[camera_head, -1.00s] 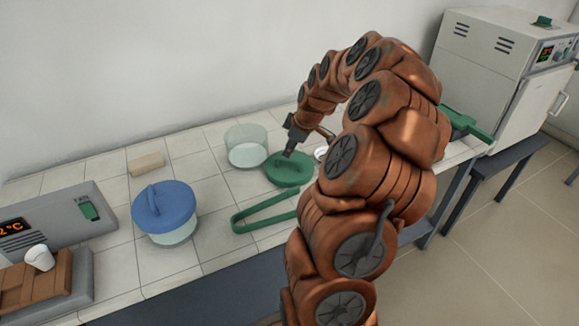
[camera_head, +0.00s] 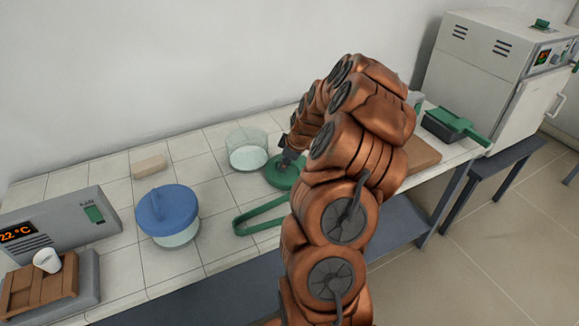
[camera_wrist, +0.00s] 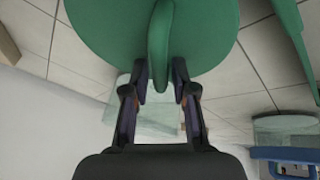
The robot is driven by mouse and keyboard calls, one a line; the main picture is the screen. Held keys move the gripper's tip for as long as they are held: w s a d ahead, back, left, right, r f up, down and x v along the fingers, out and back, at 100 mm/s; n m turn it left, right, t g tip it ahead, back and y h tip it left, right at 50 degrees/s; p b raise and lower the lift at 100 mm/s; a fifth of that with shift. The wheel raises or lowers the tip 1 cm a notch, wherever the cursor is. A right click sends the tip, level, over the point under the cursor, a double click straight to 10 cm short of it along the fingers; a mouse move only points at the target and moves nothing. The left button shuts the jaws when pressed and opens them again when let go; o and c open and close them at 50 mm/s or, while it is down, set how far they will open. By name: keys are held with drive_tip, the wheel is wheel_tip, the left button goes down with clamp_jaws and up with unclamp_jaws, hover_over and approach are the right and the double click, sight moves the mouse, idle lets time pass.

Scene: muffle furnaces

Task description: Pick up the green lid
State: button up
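The green lid (camera_head: 277,180) lies on the tiled bench beside the open glass jar (camera_head: 247,152). My gripper (camera_head: 291,160) is right at the lid, pointing down, and my arm covers the lid's right part. In the wrist view the lid (camera_wrist: 100,30) fills the top, with its raised handle (camera_wrist: 160,45) in the middle. There my gripper (camera_wrist: 161,82) is open, with one finger on each side of the handle's near end. A narrow gap shows between handle and fingers, so it is not clasped.
Green tongs (camera_head: 240,228) lie just in front of the lid. A blue-lidded jar (camera_head: 167,212) stands to the left. A scale-like device (camera_head: 60,225) with a white crucible (camera_head: 47,260) is at far left. A furnace (camera_head: 480,75) stands at right. A beige block (camera_head: 149,166) lies near the wall.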

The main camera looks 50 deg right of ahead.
drive_tip(key=shift+w+f, duration=0.15)
drive_tip(key=shift+f, duration=0.15)
clamp_jaws()
drive_tip(key=shift+r, duration=0.15)
idle(0.3)
